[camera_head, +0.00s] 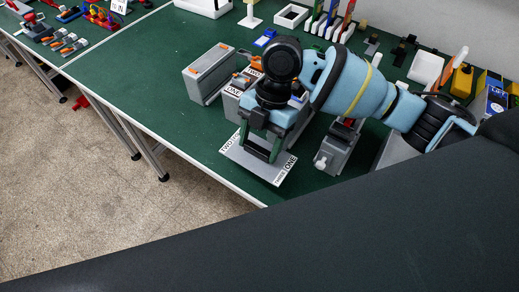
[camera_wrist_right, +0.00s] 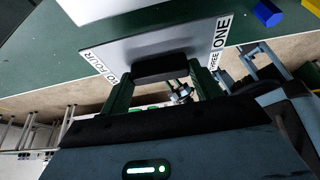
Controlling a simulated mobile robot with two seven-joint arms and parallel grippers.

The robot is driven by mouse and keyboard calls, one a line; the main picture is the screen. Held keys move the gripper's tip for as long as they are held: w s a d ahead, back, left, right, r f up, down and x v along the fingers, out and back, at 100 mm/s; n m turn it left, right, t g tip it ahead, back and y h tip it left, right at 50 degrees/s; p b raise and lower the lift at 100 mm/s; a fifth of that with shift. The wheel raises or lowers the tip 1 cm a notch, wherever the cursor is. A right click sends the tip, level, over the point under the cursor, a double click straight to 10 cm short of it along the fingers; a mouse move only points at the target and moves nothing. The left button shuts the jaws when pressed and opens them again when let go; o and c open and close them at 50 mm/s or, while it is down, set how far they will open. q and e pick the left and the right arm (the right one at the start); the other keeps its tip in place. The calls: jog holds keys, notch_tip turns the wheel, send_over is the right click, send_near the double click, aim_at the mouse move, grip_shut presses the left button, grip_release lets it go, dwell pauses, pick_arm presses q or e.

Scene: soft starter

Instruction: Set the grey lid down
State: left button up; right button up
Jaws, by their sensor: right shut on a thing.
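The grey lid (camera_head: 258,168) is a flat plate near the front edge of the green table, with white number labels along two ends. It also shows in the right wrist view (camera_wrist_right: 165,42), where a black handle (camera_wrist_right: 160,67) stands on it. My right gripper (camera_head: 260,149) points down over the lid and is shut on its handle; its green fingers also show in the wrist view (camera_wrist_right: 163,78). Whether the lid touches the table or hangs just above it, I cannot tell. My left gripper is not in view.
Close behind the lid stand a grey box with a label (camera_head: 232,101) and another grey box (camera_head: 208,72). A grey device with a light knob (camera_head: 338,147) is to the right. The green tabletop (camera_head: 130,88) is clear on the left; its front edge is near.

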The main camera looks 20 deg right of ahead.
aim_at(260, 152)
jog(key=shift+f, duration=1.7)
jog(key=shift+f, duration=0.1)
jog(key=shift+f, duration=0.35)
jog(key=shift+f, duration=0.2)
jog(key=o, duration=1)
jog(key=shift+o, duration=0.2)
jog(key=shift+r, duration=0.15)
